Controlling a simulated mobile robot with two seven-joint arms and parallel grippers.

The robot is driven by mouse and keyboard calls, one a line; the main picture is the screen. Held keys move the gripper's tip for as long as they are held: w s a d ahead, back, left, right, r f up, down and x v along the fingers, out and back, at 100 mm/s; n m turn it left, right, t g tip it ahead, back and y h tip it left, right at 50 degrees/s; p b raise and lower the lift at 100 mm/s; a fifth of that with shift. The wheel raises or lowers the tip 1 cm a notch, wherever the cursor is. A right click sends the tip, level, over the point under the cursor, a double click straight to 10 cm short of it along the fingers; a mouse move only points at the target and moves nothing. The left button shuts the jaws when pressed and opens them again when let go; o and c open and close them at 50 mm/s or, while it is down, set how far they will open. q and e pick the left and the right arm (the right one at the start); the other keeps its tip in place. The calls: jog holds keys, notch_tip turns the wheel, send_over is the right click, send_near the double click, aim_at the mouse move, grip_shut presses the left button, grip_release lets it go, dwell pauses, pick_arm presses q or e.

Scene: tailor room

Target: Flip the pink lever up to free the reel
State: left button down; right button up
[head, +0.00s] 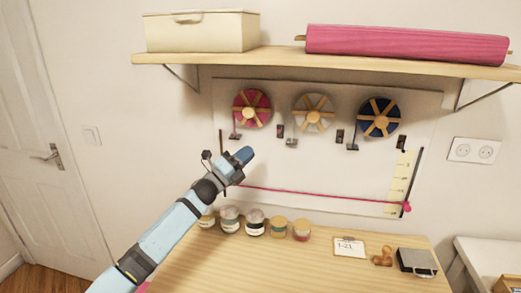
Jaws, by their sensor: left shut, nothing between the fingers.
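The pink reel (252,108) is the leftmost of three reels on a pale wall panel. A small dark switch-like piece with a reddish tint (280,131) sits just right of it, probably the pink lever; its position is too small to tell. A thin dark bracket (235,135) hangs below the reel's left side. My left gripper (245,154) is shut and empty, in front of the panel, below and left of that reddish piece in the picture and apart from it. My right gripper is not in view.
A cream reel (313,114) and a navy reel (379,117) are to the right. A pink ribbon (310,194) runs across the lower panel. A shelf (300,62) overhangs the reels. Several jars (255,222) stand on the wooden table (300,265) below.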

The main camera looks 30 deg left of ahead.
pick_arm(q)
jog(key=v, duration=0.4)
jog(key=shift+s+r+b, duration=0.1)
jog(key=shift+b, duration=0.25)
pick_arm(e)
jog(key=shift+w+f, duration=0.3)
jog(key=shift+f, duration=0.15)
